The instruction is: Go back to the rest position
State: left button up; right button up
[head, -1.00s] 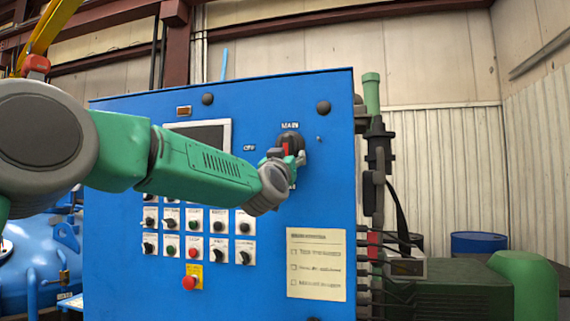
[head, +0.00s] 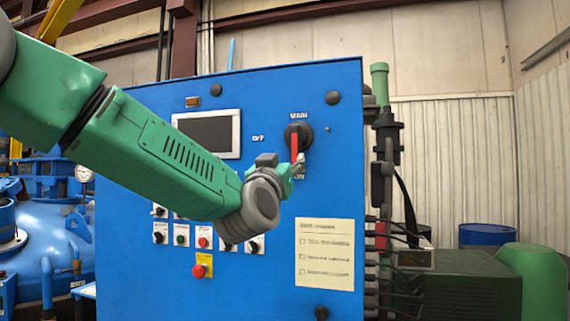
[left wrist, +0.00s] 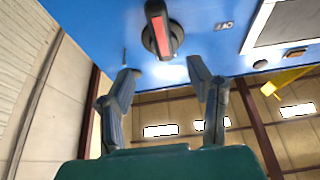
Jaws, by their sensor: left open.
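My left gripper (head: 290,170) is at the front of the blue control cabinet, just below and beside the main switch. In the left wrist view its two fingers stand apart with nothing between them; the gripper (left wrist: 162,72) is open and empty. The main switch (head: 295,146) has a black round base and a red handle standing near vertical, its lower end toward the lower label. In the left wrist view the switch (left wrist: 160,30) lies beyond the fingertips, apart from them. My right gripper is not in view.
The blue cabinet (head: 270,95) carries a dark screen (head: 208,132), several knobs and buttons, a red emergency button (head: 199,271) and a paper checklist (head: 325,255). My left forearm hides part of the button panel. Pipes and cables run along the cabinet's right side. A blue tank (head: 40,220) stands at left.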

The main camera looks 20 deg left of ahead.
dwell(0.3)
pick_arm(q)
notch_tip(320, 180, down, 26)
jog(key=w+m+g+h+b, duration=0.1)
jog(key=g+b, duration=0.1)
jog(key=g, duration=0.3)
jog(key=s+a+f+g+b, duration=0.1)
jog(key=s+f+g, duration=0.3)
jog(key=f, duration=0.8)
jog(key=s+a+f+g+b, duration=0.1)
jog(key=s+a+f, duration=0.1)
jog(key=s+f, duration=0.7)
jog(key=s+a+f+g+b, duration=0.1)
jog(key=s+f+g, duration=0.2)
jog(key=f, duration=1.1)
jog(key=s+a+f+g+b, duration=0.1)
jog(key=s+f, duration=0.4)
jog(key=s, duration=0.5)
jog(key=s+a+f+g+y, duration=0.1)
jog(key=s+a+f+g, duration=0.3)
jog(key=s, duration=0.7)
jog(key=s+a+f+g+b, duration=0.1)
jog(key=s+f+g, duration=0.3)
jog(key=s+f, duration=0.4)
jog(key=shift+s+a+n+y+b, duration=0.35)
jog(key=shift+s+a, duration=0.4)
jog(key=shift+s, duration=0.4)
jog(key=shift+w, duration=0.15)
